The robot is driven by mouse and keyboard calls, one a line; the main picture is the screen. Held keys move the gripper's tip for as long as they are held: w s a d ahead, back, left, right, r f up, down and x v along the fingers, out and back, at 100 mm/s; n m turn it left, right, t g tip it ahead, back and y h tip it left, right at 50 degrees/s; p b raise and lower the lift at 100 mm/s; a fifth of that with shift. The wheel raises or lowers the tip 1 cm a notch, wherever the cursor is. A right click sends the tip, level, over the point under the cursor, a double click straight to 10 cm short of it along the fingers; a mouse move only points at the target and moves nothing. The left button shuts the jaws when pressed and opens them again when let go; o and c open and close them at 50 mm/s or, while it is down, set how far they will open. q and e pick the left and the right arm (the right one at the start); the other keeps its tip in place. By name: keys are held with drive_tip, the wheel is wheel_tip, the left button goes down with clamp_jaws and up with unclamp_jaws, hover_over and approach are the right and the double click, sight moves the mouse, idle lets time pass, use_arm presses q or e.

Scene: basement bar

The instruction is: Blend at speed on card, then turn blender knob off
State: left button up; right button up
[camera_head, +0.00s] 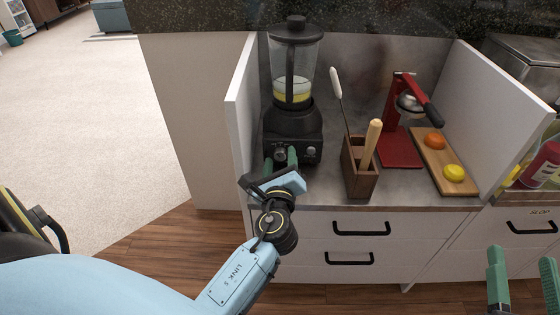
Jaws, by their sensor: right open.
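A black blender (292,130) stands at the left of the counter, with its lid on. Its clear jar (305,72) holds pale liquid above a yellow layer. The knob (280,151) is on the front of its base, beside a smaller round control. My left gripper (280,160) is at the blender's front, its green fingers on either side of the knob; whether they press on it is unclear. My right gripper (524,270) is open and empty at the lower right, far from the blender. I cannot make out a speed card.
A wooden holder (361,178) with utensils stands right of the blender. Behind it is a red press (399,105). A board (437,148) bears an orange and a lemon. White side panels bound the counter; drawers with black handles lie below.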

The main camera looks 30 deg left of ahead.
use_arm(q)
drive_tip(key=p+v, duration=0.1)
drive_tip(key=v, duration=1.2)
drive_tip(key=shift+s+p, duration=0.2)
drive_tip(key=shift+p, duration=0.2)
use_arm(e)
wheel_tip(320, 180, down, 7)
drive_tip(key=d+g+h, duration=0.1)
drive_tip(key=g+h, duration=0.1)
drive_tip(key=g, duration=0.2)
drive_tip(key=shift+s+d+f+g, duration=0.2)
drive_tip(key=shift+s+d+g, duration=0.1)
